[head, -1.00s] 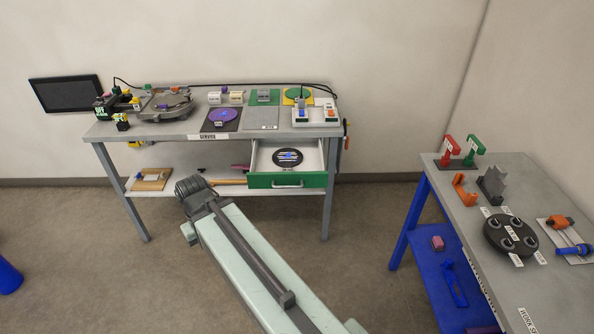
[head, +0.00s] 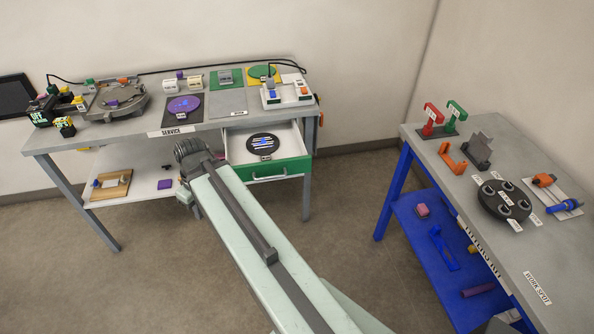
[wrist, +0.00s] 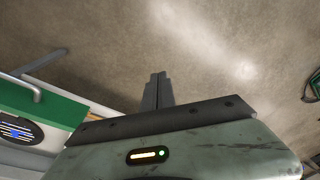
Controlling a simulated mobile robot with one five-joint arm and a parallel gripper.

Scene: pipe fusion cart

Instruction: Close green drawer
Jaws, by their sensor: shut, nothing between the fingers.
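The green drawer (head: 280,169) hangs open at the right end of the service table, with its green front and grey handle facing me. A black disc (head: 263,144) with a white and blue striped top lies inside it. In the wrist view, part of the green front (wrist: 45,100), the handle (wrist: 38,86) and the disc (wrist: 18,128) show at the left edge. My gripper (wrist: 157,84) is shut and empty, with bare floor beyond its fingertips, apart from the drawer front. In the head view my arm hides the fingers and borders the drawer's left side.
The service table (head: 225,102) carries a turntable device, coloured discs and a control box (head: 287,94). Its lower shelf holds a wooden tray (head: 111,184). A blue-legged bench (head: 545,255) with parts stands at the right. Floor between the tables is clear.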

